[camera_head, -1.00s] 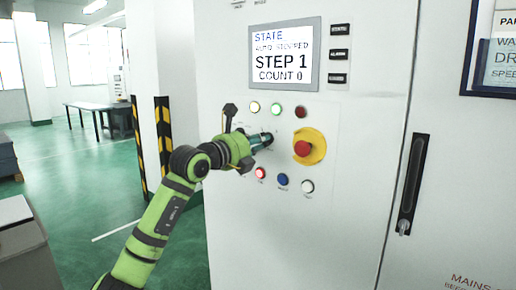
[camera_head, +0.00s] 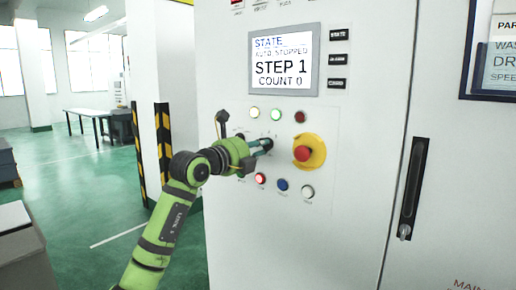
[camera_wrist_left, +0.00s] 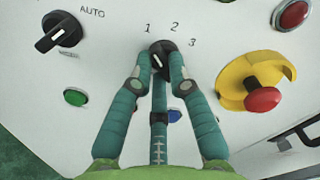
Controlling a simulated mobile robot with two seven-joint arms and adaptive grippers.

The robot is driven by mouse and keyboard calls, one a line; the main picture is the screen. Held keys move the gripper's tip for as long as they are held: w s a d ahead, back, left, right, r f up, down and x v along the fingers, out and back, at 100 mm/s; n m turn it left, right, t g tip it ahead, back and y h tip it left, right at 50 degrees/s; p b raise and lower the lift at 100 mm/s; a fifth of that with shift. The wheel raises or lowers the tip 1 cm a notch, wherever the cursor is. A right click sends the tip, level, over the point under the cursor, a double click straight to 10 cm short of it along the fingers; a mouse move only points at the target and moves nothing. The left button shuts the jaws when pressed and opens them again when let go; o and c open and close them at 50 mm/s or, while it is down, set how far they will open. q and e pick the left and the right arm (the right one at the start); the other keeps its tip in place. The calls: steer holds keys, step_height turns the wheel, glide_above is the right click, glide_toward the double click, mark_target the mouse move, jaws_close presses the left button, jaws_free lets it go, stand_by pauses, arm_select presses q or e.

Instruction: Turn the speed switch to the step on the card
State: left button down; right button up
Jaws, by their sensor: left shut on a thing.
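The speed switch (camera_wrist_left: 158,47) is a black knob on the white cabinet, with marks 1, 2 and 3 around its top. My left gripper (camera_wrist_left: 160,63) is shut on it, one teal finger on each side. A pale pointer line shows on the knob, but I cannot tell surely which mark it points at. In the head view my left gripper (camera_head: 265,145) reaches the panel and hides the knob. The display (camera_head: 284,60) reads STEP 1, COUNT 0, AUTO STOPPED. A card (camera_head: 501,55) in a dark frame is cut off at the right; its step cannot be read. My right gripper is not in view.
A red emergency button (camera_head: 303,153) on a yellow base sits close right of the gripper. An AUTO selector (camera_wrist_left: 58,33) is to the left in the wrist view. Coloured buttons lie above and below, including a red one (camera_head: 261,178). A black door handle (camera_head: 412,188) is farther right.

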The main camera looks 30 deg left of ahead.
arm_select(q)
steer(key=c, duration=1.2)
jaws_free()
steer(key=s, duration=0.8)
steer(key=s+a, duration=0.1)
steer(key=s, duration=0.3)
